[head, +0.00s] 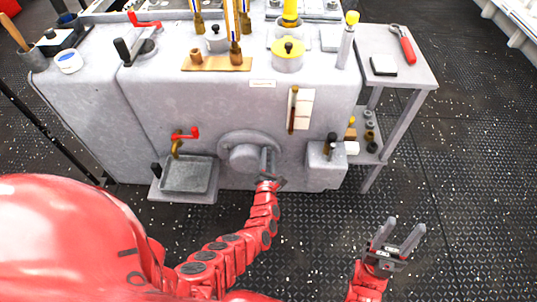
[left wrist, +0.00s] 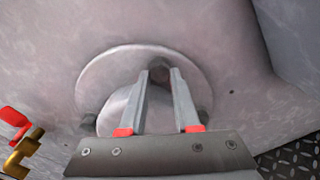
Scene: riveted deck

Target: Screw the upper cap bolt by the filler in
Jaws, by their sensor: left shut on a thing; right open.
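The round cap (head: 240,153) is on the front face of the grey machine, low in the middle. In the left wrist view the cap (left wrist: 100,82) shows as a flange with dark bolts near its rim. My left gripper (head: 267,150) is at the right side of the cap in the head view. Its two fingers (left wrist: 160,74) are shut on the uppermost cap bolt (left wrist: 159,66) in the left wrist view. How deep that bolt sits cannot be told. Another bolt (left wrist: 205,117) is at the right of the flange. My right gripper (head: 405,226) is open and empty above the floor.
A red-handled tap (head: 185,134) and a grey tray (head: 185,174) are left of the cap. A sight gauge (head: 300,108) and a small ledge (head: 325,171) are to its right. A side table (head: 410,90) stands at the right. The floor around my right gripper is clear.

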